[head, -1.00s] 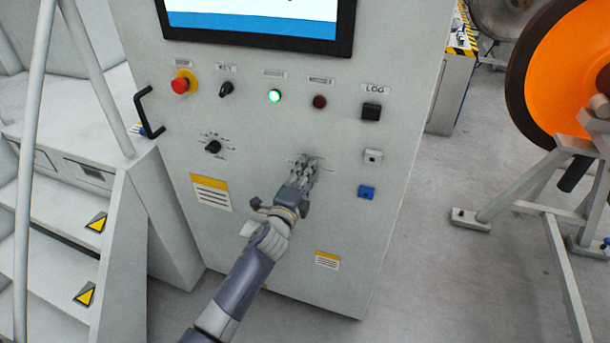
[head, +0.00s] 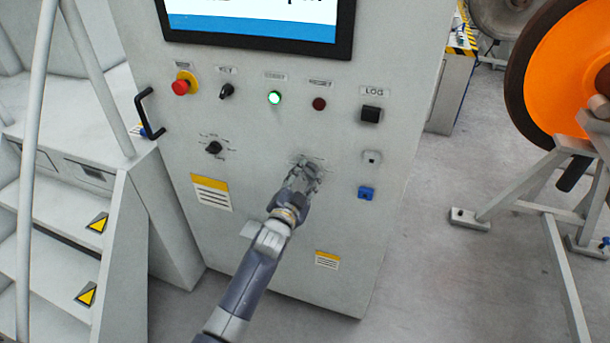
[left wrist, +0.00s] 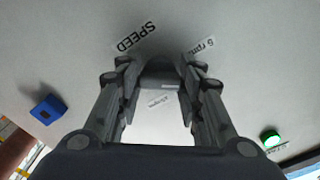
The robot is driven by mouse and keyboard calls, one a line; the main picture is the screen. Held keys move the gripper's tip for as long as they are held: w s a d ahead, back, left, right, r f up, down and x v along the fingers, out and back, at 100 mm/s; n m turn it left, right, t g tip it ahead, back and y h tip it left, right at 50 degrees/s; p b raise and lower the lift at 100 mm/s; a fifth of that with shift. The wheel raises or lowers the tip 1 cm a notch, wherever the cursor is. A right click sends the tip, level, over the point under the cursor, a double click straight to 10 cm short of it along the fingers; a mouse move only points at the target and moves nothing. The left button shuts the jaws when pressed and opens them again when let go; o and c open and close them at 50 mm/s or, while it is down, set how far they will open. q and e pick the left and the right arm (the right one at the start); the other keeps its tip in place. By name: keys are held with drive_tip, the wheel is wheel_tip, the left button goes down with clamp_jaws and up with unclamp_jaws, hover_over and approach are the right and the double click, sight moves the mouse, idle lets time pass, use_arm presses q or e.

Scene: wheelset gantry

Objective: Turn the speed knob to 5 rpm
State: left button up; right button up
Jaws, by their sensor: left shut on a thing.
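The speed knob (left wrist: 160,74) is a dark round knob on the pale cabinet face, seen between my left fingers in the left wrist view. A SPEED label (left wrist: 136,36) and a small rpm label (left wrist: 202,49) sit by it, both rotated in this view; the rpm digit is hard to read. My left gripper (head: 304,172) is at the panel in the head view and hides the knob there. In the left wrist view the gripper (left wrist: 160,78) is shut on the knob, one finger on each side. My right gripper is not in view.
A screen (head: 260,28) is above. A red emergency stop (head: 181,87), a lit green button (head: 274,97), a dark red button (head: 319,103) and another selector knob (head: 214,147) are nearby. A blue part (head: 366,193) is to the right. Steps (head: 60,225) stand at left.

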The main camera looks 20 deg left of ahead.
use_arm(q)
drive_tip(key=n, duration=0.3)
drive_tip(key=shift+n+p, duration=0.3)
drive_tip(key=shift+p, duration=0.05)
drive_tip(key=shift+d+f+n+p, duration=0.1)
drive_tip(key=shift+n+p, duration=0.2)
drive_tip(key=shift+n, duration=1.5)
drive_tip(key=o, duration=1.1)
drive_tip(key=shift+c, duration=0.2)
drive_tip(key=s, duration=1.2)
drive_tip(key=shift+a, duration=0.2)
